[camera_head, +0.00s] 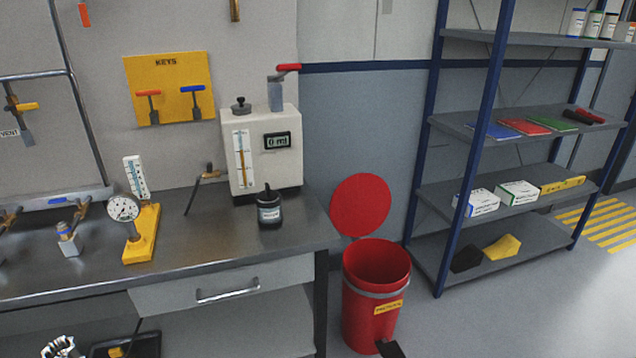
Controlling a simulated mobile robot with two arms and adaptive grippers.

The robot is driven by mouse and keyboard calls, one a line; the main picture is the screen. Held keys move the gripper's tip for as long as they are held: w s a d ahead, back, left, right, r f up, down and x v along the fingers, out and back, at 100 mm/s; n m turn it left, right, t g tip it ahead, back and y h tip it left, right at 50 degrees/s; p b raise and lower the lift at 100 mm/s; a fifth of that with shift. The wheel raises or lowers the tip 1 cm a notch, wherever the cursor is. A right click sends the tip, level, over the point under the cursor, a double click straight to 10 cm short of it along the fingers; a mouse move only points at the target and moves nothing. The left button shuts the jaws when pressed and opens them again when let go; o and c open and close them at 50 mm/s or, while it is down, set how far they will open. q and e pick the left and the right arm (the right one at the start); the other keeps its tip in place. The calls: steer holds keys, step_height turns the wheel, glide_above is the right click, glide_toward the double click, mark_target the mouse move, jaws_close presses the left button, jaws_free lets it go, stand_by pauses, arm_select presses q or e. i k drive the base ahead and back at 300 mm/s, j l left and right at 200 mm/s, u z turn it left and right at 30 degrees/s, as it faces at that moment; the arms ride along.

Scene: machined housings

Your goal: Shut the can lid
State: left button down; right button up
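The red can (361,318) stands upright on the floor just right of the workbench. Its round red lid (360,205) is raised, standing nearly upright behind the opening against the wall. The can's open mouth and dark red inside show. A grey band runs round the can below the rim, and a yellow label is on its front. A black pedal-like piece (389,349) juts out at its foot, cut off by the picture's lower edge. What looks like my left gripper (62,348) shows small at the bottom left, far from the can; its fingers are unclear. My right gripper is out of view.
The metal workbench (200,240) carries a dispenser (262,150), a black jar (269,210) and a gauge on a yellow base (140,232). A blue-framed shelf (485,130) stands right of the can. Grey floor (480,320) is clear at front right.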

mark_target(359, 205)
steer(key=i+l+u, duration=0.2)
steer(key=u, duration=0.15)
steer(key=i+l+u, duration=0.15)
steer(key=l+u, duration=0.15)
steer(key=i+l+u, duration=0.15)
steer(key=l+u, duration=0.2)
